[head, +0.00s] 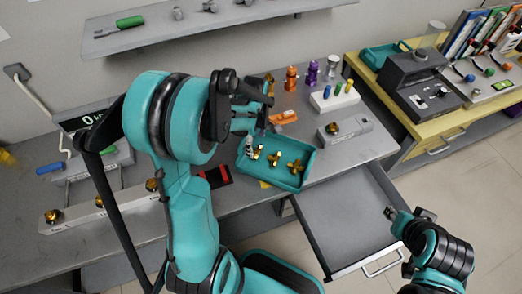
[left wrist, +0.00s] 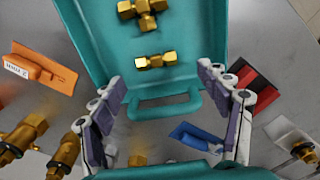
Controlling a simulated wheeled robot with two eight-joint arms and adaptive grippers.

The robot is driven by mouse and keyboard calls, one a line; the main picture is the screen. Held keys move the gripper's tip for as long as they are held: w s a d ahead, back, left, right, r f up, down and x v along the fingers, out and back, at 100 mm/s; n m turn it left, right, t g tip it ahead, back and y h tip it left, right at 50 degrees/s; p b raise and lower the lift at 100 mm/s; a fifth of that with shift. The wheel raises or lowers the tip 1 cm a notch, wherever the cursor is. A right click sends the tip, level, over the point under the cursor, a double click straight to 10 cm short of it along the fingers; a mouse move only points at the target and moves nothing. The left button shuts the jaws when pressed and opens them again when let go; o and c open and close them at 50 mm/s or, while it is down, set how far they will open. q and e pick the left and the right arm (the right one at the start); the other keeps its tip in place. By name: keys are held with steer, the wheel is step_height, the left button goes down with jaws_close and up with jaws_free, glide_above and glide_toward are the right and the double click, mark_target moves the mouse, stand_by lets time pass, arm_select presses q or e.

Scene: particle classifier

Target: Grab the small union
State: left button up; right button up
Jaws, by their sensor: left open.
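A teal tray (head: 300,184) lies on the grey bench and holds several brass fittings. A short straight brass fitting, which looks like the small union (left wrist: 155,60), lies near the tray's handle end in the left wrist view; in the head view it seems to be the leftmost fitting (head: 257,152). A larger branched brass fitting (left wrist: 143,10) lies beyond it. My left gripper (left wrist: 163,82) is open and empty, its fingers on either side of the tray handle, short of the union. In the head view it hangs over the tray's left end (head: 249,146). My right gripper (head: 391,213) is beside the open drawer; its jaws are too small to judge.
An orange tool (left wrist: 42,68) lies left of the tray in the left wrist view. A white rack with coloured pegs (head: 334,98) and a grey block (head: 345,130) stand right of the tray in the head view. An open, empty drawer (head: 335,220) juts from the bench.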

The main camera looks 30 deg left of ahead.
mark_target(257, 150)
arm_select(q)
steer(key=f, duration=0.1)
steer(key=f+b, duration=0.1)
steer(key=f, duration=0.1)
steer(key=f+b, duration=0.1)
steer(key=f, duration=0.1)
steer(key=shift+w+f, duration=0.15)
steer(key=shift+w, duration=0.15)
steer(key=c, duration=1.3)
steer(key=shift+r, duration=0.2)
